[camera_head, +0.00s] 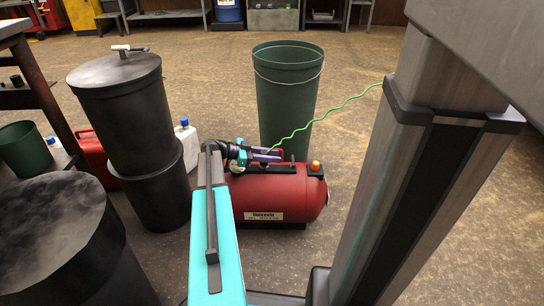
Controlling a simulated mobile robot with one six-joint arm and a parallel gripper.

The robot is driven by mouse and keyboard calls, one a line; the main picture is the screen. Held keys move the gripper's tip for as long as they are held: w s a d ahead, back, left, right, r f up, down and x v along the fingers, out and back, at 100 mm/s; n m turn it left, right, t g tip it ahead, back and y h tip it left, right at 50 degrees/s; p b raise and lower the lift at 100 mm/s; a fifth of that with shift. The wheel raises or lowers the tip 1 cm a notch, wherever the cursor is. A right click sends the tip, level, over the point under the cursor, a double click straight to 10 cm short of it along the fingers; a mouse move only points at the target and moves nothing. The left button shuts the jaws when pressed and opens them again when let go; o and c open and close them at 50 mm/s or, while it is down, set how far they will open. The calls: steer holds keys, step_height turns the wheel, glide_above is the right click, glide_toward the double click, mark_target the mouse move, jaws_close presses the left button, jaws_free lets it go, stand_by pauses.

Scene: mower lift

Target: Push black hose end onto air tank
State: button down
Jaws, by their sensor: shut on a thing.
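The red air tank (265,195) lies on its side on the floor in the middle of the view, with a white label on its front and an orange cap on top at its right end. My gripper (268,154) is over the top of the tank, left of the cap. It is shut at the end of a thin wavy green hose (325,112), which runs up to the right. The black hose end is too small and covered by the gripper to make out. I cannot tell whether it touches the tank's fitting.
A tall green bin (286,95) stands just behind the tank. Black lidded barrels (120,85), a red canister (95,155) and a white bottle (187,145) stand to the left. A grey post (400,190) fills the right. Open floor lies behind.

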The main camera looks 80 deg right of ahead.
steer(key=shift+r, duration=0.75)
stand_by(0.5)
steer(key=shift+f+b, duration=0.7)
steer(key=shift+f, duration=0.1)
stand_by(1.8)
steer(key=shift+r, duration=0.8)
stand_by(1.5)
steer(key=shift+f+b, duration=0.6)
steer(key=shift+f, duration=0.2)
stand_by(0.6)
steer(key=c, duration=1.7)
jaws_free()
